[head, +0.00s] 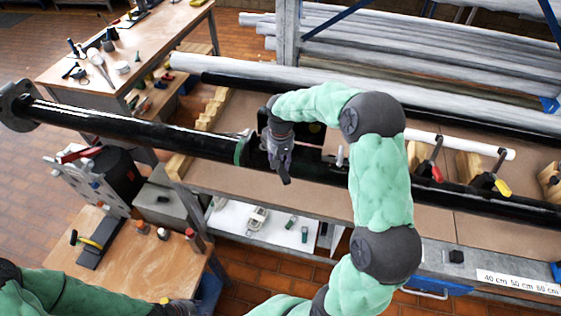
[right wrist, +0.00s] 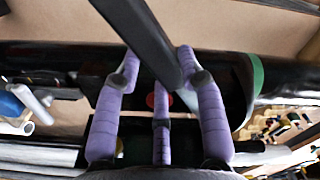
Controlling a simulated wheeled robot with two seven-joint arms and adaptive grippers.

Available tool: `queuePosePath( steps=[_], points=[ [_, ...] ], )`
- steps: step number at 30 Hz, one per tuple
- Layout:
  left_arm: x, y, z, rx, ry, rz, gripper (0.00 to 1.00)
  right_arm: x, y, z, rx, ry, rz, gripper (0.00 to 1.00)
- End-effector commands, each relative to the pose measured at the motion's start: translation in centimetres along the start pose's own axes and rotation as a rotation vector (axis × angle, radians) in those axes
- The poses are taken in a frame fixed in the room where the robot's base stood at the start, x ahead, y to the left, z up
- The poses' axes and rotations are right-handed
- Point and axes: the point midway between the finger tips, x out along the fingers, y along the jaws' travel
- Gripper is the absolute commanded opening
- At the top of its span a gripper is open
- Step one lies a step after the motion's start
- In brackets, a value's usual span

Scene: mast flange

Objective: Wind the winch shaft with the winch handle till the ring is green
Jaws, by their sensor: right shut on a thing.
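My right gripper (head: 279,158) is over the long black mast, near the middle of the head view. In the right wrist view its purple fingers (right wrist: 163,85) are shut around a dark bar (right wrist: 140,35), which looks like the winch handle. The bar runs from the top edge down between the fingers. A small red spot (right wrist: 150,100) shows behind the fingers; I cannot tell whether it belongs to the ring. A green band (head: 241,150) circles the mast just left of the gripper and shows in the wrist view (right wrist: 258,80). The winch shaft is hidden or not distinguishable.
The black mast (head: 130,131) crosses above the workbench and ends in a grey flange (head: 17,106) at left. Red (head: 436,173) and yellow (head: 502,187) clamp handles stand to the right. A tool table (head: 160,50) is at back left, a small wooden table (head: 150,262) at front left.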

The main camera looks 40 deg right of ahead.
Motion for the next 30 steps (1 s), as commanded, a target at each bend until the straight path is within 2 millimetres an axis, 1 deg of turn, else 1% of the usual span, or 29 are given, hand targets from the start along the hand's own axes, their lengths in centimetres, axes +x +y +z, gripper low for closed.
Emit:
queuePosePath(
  steps=[1, 22, 25, 30],
  points=[
    [-0.3, 0.1, 0.0, 0.0, 0.0, 0.0, 0.43, -0.5, 0.0, 0.0, 0.0, 0.002, 0.0, 0.0],
    [-2.5, 0.9, 0.1, 0.0, 0.0, 0.0, 0.43, -4.1, 0.0, 0.0, 0.0, 0.001, 0.0, 0.0],
    [-2.7, 1.0, 0.1, 0.0, 0.0, 0.0, 0.43, -4.4, 0.0, 0.0, 0.0, 0.001, 0.0, 0.0],
    [-2.7, 0.9, 0.1, 0.0, 0.0, 0.0, 0.43, -4.4, 0.0, 0.0, 0.0, 0.001, 0.0, 0.0]
  ],
)
